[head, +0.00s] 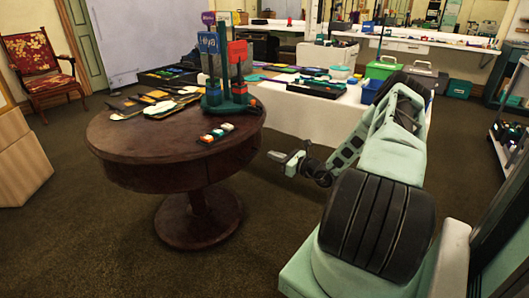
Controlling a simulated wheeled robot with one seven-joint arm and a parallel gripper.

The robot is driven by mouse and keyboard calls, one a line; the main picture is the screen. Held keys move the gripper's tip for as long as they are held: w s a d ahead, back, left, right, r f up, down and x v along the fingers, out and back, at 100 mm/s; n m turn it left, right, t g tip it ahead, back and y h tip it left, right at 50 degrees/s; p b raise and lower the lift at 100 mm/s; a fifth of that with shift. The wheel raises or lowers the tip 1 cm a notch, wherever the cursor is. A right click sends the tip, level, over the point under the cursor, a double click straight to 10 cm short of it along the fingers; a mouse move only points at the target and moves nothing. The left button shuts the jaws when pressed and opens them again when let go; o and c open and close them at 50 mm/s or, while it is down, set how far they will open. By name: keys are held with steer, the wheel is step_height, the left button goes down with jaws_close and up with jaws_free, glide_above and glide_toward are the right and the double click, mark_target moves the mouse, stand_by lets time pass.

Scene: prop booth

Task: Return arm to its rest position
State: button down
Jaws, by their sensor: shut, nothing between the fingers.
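My arm (385,150) rises from the lower right of the head view and is folded back on itself. My gripper (280,157) points left, out over the open floor just to the right of the round wooden table (130,150). It is small in the view and appears shut and empty. It is apart from the table and touches nothing that I can see.
On the table are a green stand with blue and red signs (237,52), flat pieces (160,108) and a small coloured strip (217,133). A white-covered table (310,115) with bins stands behind my arm. A red chair (41,62) stands far left. The front floor is clear.

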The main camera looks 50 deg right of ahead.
steer(key=shift+s, duration=0.8)
